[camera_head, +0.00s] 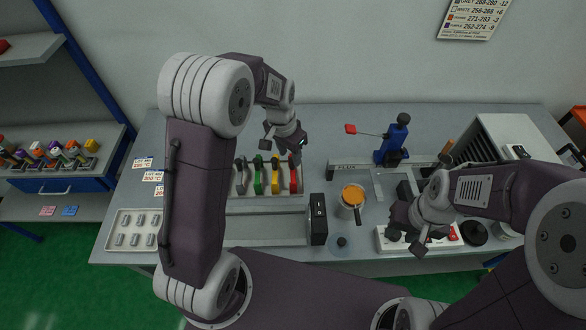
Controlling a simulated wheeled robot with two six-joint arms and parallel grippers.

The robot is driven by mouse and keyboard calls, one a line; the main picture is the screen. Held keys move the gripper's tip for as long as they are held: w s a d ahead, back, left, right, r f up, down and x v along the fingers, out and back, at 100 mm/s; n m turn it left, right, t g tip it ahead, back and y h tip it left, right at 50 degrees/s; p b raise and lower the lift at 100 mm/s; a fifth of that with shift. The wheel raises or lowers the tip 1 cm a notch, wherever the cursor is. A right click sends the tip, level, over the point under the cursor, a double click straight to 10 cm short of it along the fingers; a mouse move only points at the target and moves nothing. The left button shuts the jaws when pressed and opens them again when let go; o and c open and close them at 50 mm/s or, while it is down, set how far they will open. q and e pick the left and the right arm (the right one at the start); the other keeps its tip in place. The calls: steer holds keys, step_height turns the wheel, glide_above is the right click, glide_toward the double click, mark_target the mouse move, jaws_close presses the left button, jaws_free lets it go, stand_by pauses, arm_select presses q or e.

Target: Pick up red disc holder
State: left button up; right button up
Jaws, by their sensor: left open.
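A rack (240,191) on the table holds several upright coloured discs in a row. The red disc (294,178) stands at its right end, beside a yellow, a green and a grey-white one. My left gripper (287,150) is open and hangs just above and behind the right end of the row, near the red disc. Whether it touches anything is too small to tell. My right gripper (406,243) is apart from the rack, low over a white strip at the front right, with its fingers spread and nothing visible between them.
A white strip (450,238) lies under my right gripper. A tray (131,231) lies at left.

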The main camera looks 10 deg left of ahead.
arm_select(q)
steer(key=f, duration=0.4)
steer(key=shift+w+d+p, duration=0.25)
steer(key=shift+d+p, duration=0.05)
steer(key=shift+d, duration=0.05)
steer(key=shift+f, duration=0.3)
steer(key=shift+w+f, duration=0.1)
steer(key=shift+w, duration=0.05)
jaws_close()
steer(key=shift+r, duration=0.45)
steer(key=r, duration=0.4)
steer(key=shift+w+d, duration=0.35)
steer(key=w+d+r, duration=0.6)
steer(key=w+d, duration=0.1)
steer(key=shift+w+d, duration=0.25)
